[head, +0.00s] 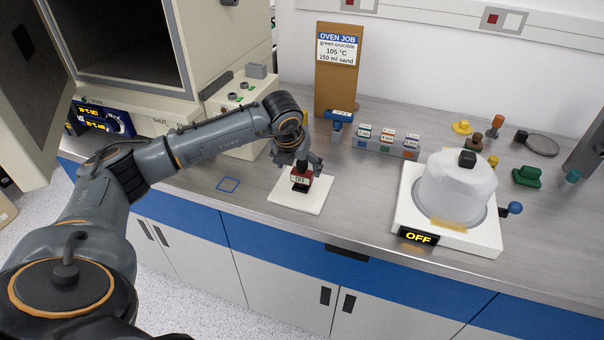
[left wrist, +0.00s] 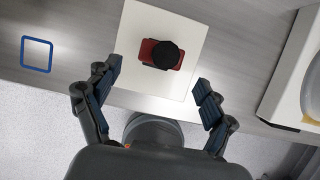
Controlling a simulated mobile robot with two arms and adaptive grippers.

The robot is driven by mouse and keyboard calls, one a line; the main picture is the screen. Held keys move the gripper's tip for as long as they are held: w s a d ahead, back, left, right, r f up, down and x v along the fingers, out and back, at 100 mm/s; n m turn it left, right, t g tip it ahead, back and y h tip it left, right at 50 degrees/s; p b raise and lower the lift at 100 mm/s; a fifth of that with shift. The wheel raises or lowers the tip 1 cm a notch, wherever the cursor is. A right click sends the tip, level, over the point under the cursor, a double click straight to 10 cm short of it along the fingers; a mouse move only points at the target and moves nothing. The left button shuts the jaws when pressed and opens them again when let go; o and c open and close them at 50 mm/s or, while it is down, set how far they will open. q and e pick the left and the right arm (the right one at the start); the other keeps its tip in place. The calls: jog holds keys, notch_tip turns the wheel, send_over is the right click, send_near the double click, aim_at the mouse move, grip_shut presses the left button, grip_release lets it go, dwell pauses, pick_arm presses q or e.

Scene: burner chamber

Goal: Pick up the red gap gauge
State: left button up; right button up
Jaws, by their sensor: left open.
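The red gap gauge (head: 300,178) stands on a white square plate (head: 312,200) near the bench's front edge. In the left wrist view the gauge (left wrist: 149,54) shows from above as a red block with a round black knob on top. My left gripper (head: 304,163) is just above and behind the gauge in the head view. In the left wrist view its two fingers (left wrist: 160,85) are spread wide, with nothing between them, and the gauge lies beyond the fingertips. My right gripper is not in view.
A hotplate (head: 408,222) with a covered dome and an OFF display stands to the right. A blue square outline (head: 228,184) is marked on the bench at left. An oven (head: 130,50) with its door open stands at back left. Small labelled blocks (head: 386,141) sit behind.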

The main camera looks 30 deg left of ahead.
aim_at(301, 170)
pick_arm(q)
jog(key=p+x, duration=0.1)
jog(key=x, duration=0.1)
jog(key=w+p+x, duration=0.1)
jog(key=x, duration=0.2)
jog(key=shift+a+p, duration=0.15)
jog(key=shift+p, duration=0.15)
jog(key=shift+w+f, duration=0.1)
jog(key=shift+f, duration=0.15)
jog(key=c, duration=1.3)
jog(key=shift+r, duration=0.1)
jog(key=shift+c, duration=0.6)
